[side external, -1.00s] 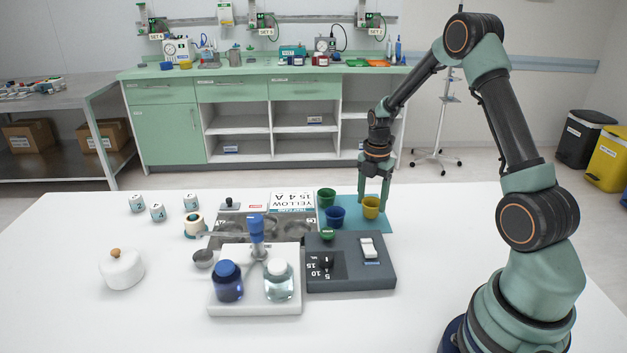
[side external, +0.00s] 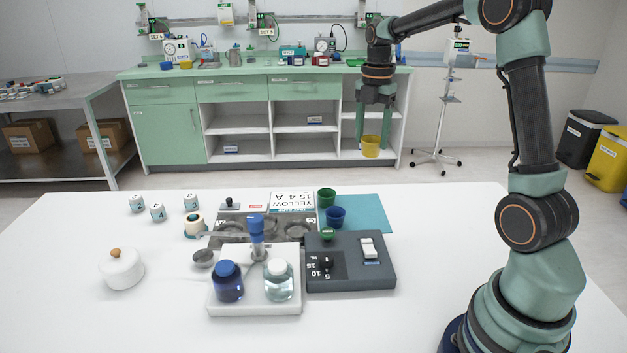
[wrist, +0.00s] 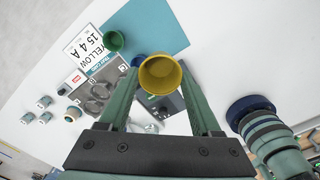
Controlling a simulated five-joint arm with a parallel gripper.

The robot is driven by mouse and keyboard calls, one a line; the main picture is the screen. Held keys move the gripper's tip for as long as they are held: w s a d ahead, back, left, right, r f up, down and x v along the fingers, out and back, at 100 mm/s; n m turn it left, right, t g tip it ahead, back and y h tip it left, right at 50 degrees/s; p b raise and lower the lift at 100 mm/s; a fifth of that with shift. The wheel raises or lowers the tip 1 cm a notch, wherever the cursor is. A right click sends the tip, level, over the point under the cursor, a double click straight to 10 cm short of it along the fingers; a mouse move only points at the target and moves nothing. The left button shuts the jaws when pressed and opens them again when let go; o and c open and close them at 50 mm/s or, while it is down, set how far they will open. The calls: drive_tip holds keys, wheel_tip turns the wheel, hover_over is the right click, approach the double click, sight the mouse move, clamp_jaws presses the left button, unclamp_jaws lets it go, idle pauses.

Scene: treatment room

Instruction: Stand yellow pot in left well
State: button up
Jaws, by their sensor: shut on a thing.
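The yellow pot (side external: 371,147) hangs between the fingertips of my gripper (side external: 375,137), high above the table's far side. It also shows upright in the wrist view (wrist: 160,85), mouth toward the camera and seemingly empty, with a finger on each side. The grey tray with round wells (side external: 228,217) lies on the table, to the left of and below my gripper. In the side view, the white bottle stand partly hides its wells. In the wrist view, dark round wells (wrist: 94,105) show left of the pot; which is the left one is hard to tell.
A green pot (side external: 326,197) and a blue pot (side external: 336,217) stand at the teal mat (side external: 366,213). A white stand (side external: 255,306) with two bottles and a grey control box (side external: 350,279) sit in front. A white lidded jar (side external: 121,269) stands left.

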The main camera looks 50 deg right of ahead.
drive_tip(key=shift+w+a+f+n, duration=0.7)
drive_tip(key=shift+w+a+f, duration=0.7)
drive_tip(key=shift+a+f, duration=1.45)
drive_tip(key=shift+w+a+f+n, duration=0.7)
drive_tip(key=shift+w+a+f, duration=0.75)
drive_tip(key=shift+a+f, duration=1.35)
drive_tip(key=shift+w+a+f+n, duration=0.7)
drive_tip(key=shift+w+a+f, duration=0.7)
drive_tip(key=shift+a+f, duration=1.45)
drive_tip(key=shift+d+f, duration=0.2)
drive_tip(key=shift+f, duration=0.45)
drive_tip(key=o, duration=1)
drive_tip(key=shift+o, duration=0.2)
wheel_tip(320, 180, up, 11)
